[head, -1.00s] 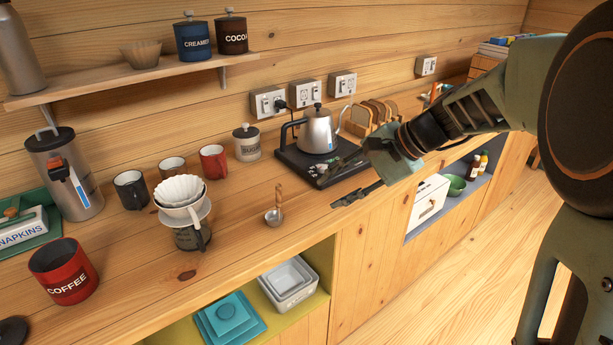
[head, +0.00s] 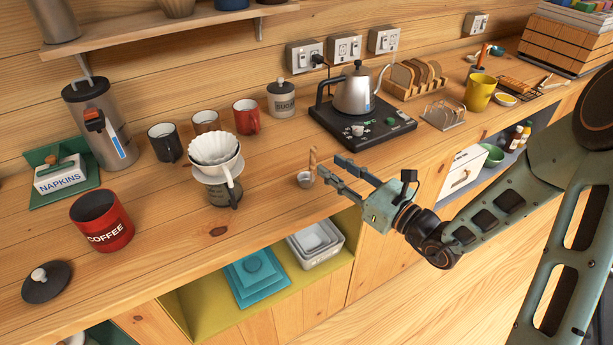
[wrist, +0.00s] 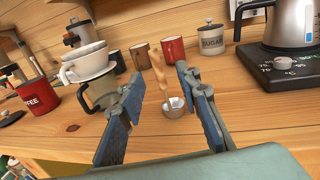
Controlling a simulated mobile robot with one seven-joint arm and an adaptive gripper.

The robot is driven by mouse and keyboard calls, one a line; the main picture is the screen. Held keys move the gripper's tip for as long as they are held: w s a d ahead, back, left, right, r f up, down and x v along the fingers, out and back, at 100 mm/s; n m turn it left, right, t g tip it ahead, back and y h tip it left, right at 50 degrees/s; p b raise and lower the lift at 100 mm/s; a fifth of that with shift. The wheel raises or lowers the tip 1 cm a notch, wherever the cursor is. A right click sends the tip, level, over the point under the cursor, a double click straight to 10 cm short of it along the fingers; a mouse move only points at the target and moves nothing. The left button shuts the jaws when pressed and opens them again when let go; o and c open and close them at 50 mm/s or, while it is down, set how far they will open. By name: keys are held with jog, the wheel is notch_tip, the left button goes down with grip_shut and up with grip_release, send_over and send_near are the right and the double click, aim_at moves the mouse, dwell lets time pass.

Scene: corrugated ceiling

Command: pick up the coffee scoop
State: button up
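The coffee scoop (head: 307,174) stands on the wooden counter, its metal bowl down and its wooden handle pointing up. In the wrist view the scoop's bowl (wrist: 173,108) shows between and beyond my two fingers, with the handle rising up and to the left. My gripper (head: 332,174) is open and empty, just right of the scoop in the head view, its fingers pointing left toward it. In the wrist view my gripper (wrist: 158,105) has its blue-grey fingers spread wide. I cannot tell whether a finger touches the scoop.
A glass dripper carafe (head: 220,190) stands left of the scoop. A red coffee canister (head: 103,222) and several mugs are further left. The counter around the scoop is clear.

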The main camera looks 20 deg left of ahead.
aim_at(312, 168)
jog(key=x, duration=0.5)
jog(key=f+x, duration=0.1)
jog(key=x, duration=0.1)
jog(key=shift+s+a+p, duration=0.1)
jog(key=shift+a+p, duration=0.15)
jog(key=shift+p, duration=0.05)
jog(key=shift+f, duration=0.1)
jog(key=shift+c, duration=0.4)
grip_shut()
